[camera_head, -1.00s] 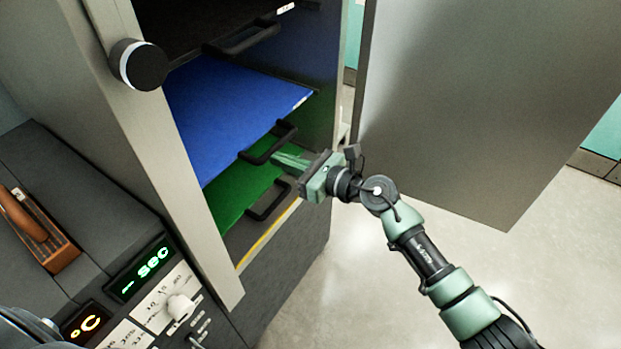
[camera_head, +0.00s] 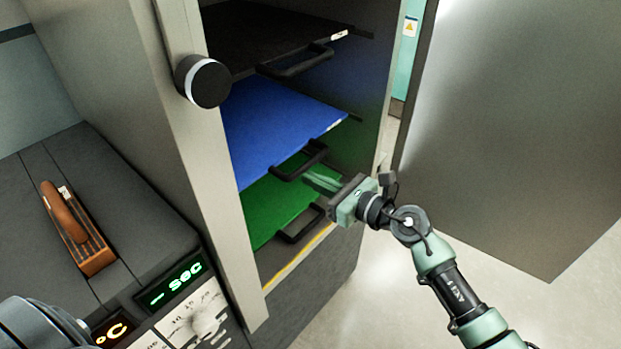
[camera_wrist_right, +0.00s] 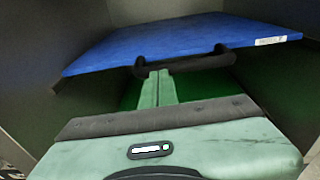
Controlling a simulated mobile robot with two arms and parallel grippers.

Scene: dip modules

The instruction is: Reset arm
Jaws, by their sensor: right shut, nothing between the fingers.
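My right gripper (camera_head: 322,182) is shut and empty, its pale green fingers pressed together. It points into the open cabinet, at the height between the blue shelf (camera_head: 280,120) and the green shelf (camera_head: 270,205). In the right wrist view the shut fingers (camera_wrist_right: 157,88) reach toward the black handle (camera_wrist_right: 185,66) under the front of the blue shelf (camera_wrist_right: 180,42). I cannot tell whether they touch it. A dark arm part of mine shows at the lower left of the head view; my left gripper is not in view.
The cabinet door (camera_head: 510,130) stands open at the right. A dark top shelf (camera_head: 265,40) sits above the blue one. At the left a control unit with lit displays (camera_head: 170,285) carries a brown wooden rack (camera_head: 75,230). Pale floor (camera_head: 410,285) is clear below the door.

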